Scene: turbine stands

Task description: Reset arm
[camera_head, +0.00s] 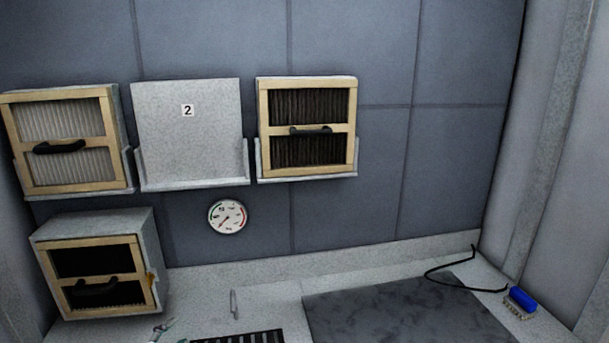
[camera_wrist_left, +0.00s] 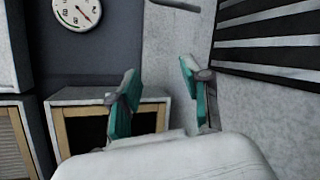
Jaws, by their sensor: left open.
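My left gripper (camera_wrist_left: 159,79) shows in the left wrist view with its two teal-padded fingers apart and nothing between them. Only its fingertips (camera_head: 165,329) show at the bottom edge of the head view, right of the lower-left filter box. My right gripper is in neither view. In the wrist view a wood-framed filter box (camera_wrist_left: 80,98) is seen behind and left of the fingers. The same kind of box (camera_head: 97,262) stands at lower left in the head view, with a dark filter and a black handle.
On the wall, a pale filter (camera_head: 70,145) is at left, the holder marked 2 (camera_head: 190,135) is empty, and a dark filter (camera_head: 308,125) is at right. A gauge (camera_head: 227,216) is below. A grate (camera_head: 245,337), dark mat (camera_head: 405,315), black cable (camera_head: 455,265) and blue brush (camera_head: 521,301) lie below.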

